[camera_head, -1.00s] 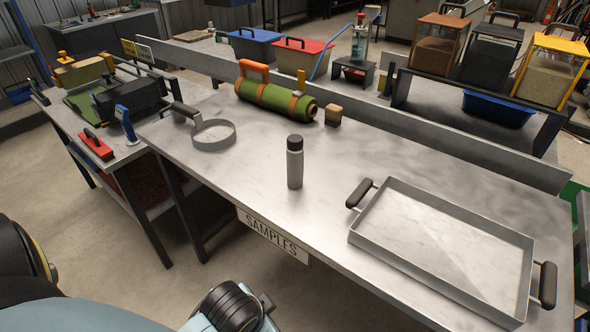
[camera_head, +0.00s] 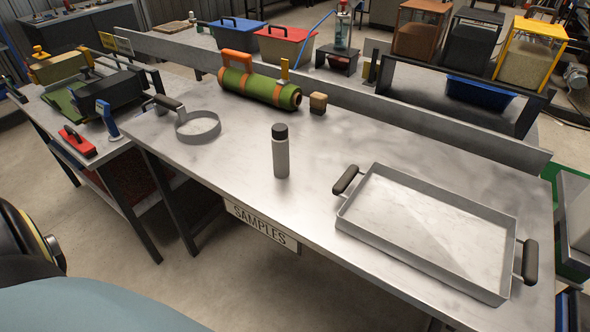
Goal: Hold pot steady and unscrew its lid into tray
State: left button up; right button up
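The pot (camera_head: 281,158) is a slim grey cylinder standing upright near the middle of the metal table. Its dark lid (camera_head: 279,132) sits on top of it. The tray (camera_head: 425,225) is a shallow metal rectangle with two black handles, lying on the table to the right of the pot. It is empty. Neither gripper shows. Only parts of my own body show at the lower left.
A metal ring with a black handle (camera_head: 199,127) lies left of the pot. A green turf roll with orange straps (camera_head: 259,88) and a small wooden-topped block (camera_head: 318,103) lie behind it. A low wall (camera_head: 420,113) runs along the table's back. The table between pot and tray is clear.

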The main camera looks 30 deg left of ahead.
aim_at(281, 159)
jog(key=z, duration=0.85)
jog(key=k, duration=1.05)
jog(key=u, duration=1.35)
jog(key=i, duration=0.4)
jog(key=u, duration=0.05)
